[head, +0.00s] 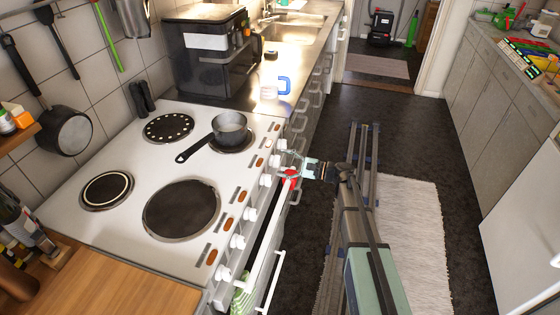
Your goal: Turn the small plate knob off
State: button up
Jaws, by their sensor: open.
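The white cooker (130,237) stands at the left with several hot plates. A grey saucepan (229,127) sits on the far right plate, its handle pointing to the near left. A small plate with a white ring (106,190) and a large dark plate (180,208) are bare. White knobs line the front panel, among them a middle knob (266,180) and a nearer knob (238,241); which serves the small plate I cannot tell. My gripper (290,163) is open at the far half of the panel, close to the knobs; contact is unclear. A red part shows just below it.
A white oven handle rail (265,255) runs below the knobs. A black appliance (207,55) and a blue-handled mug (270,91) stand on the counter beyond the cooker. A wooden worktop (110,280) lies nearest. The floor with a pale rug (415,225) is open.

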jog(key=shift+x, duration=0.8)
jog(key=c, duration=1.2)
jog(key=shift+o, duration=0.2)
jog(key=shift+f+n+b, duration=0.15)
jog(key=shift+n+b, duration=0.15)
jog(key=shift+b, duration=0.2)
jog(key=n+b, duration=0.8)
jog(key=b, duration=0.6)
jog(key=shift+n, duration=0.3)
